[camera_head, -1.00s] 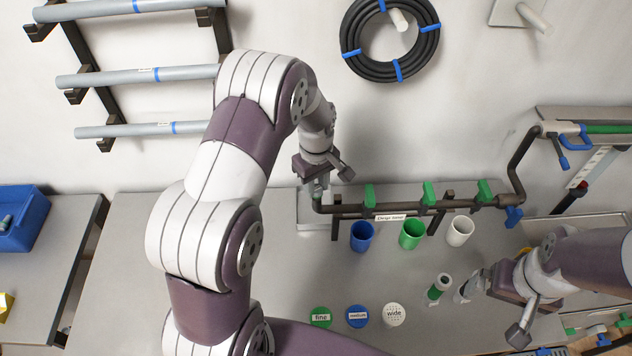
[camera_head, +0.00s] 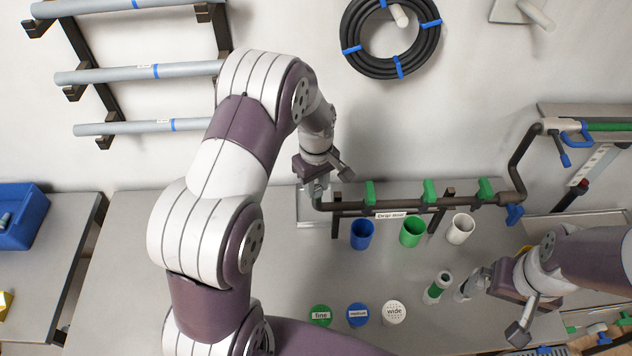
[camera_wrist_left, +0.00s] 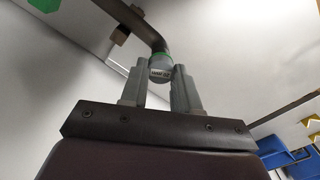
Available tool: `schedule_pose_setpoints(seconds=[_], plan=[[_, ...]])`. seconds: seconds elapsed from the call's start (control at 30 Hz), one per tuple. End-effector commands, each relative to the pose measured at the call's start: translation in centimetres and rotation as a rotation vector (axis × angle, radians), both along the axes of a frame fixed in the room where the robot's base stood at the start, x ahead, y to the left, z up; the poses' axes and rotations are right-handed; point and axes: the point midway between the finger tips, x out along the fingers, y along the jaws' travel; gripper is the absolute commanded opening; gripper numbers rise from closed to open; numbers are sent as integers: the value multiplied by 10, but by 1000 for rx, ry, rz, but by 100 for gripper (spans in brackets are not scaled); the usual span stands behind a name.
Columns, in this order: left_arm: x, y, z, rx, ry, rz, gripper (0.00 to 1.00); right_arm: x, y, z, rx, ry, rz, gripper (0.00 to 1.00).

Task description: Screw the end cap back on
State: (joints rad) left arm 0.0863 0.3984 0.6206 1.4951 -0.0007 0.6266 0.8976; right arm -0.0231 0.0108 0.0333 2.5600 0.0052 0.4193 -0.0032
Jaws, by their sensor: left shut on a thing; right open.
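The end cap (camera_wrist_left: 160,72) is a small grey piece with a printed label, seen in the left wrist view at the lower end of the dark manifold pipe (camera_wrist_left: 143,27). A green ring shows where cap and pipe meet. My left gripper (camera_wrist_left: 158,85) is shut on the cap, one finger on each side. In the head view my left gripper (camera_head: 315,188) is at the left end of the manifold pipe (camera_head: 400,208), and the cap is mostly hidden there. My right gripper (camera_head: 475,283) is open, beside a green and white cylinder (camera_head: 437,288) on the bench.
Blue (camera_head: 362,234), green (camera_head: 412,231) and white (camera_head: 460,227) cups stand below the pipe. Round lids marked fine (camera_head: 320,316), medium (camera_head: 358,315) and wide (camera_head: 394,313) lie nearer. Green valve handles (camera_head: 429,191) stick up from the pipe. The bench's left part is clear.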

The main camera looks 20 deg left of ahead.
Motion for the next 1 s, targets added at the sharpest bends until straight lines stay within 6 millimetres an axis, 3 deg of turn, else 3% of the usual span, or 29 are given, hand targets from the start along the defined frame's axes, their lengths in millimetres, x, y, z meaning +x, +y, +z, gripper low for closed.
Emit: schedule_pose_setpoints(seconds=[0.13,0.33,0.63,0.83,1.0], plan=[[0,0,1,0,0,-18,0,0,0,1,0,0,0,100],[-1,-1,2,0,2,-356,0,0,0,8,0,0,0,100],[-2,-1,1,-1,2,-421,0,0,0,8,0,0,0,100],[-3,-2,1,-1,3,-755,0,0,0,14,0,0,0,100],[-4,-2,0,-2,4,-804,0,0,0,14,0,0,0,100]])
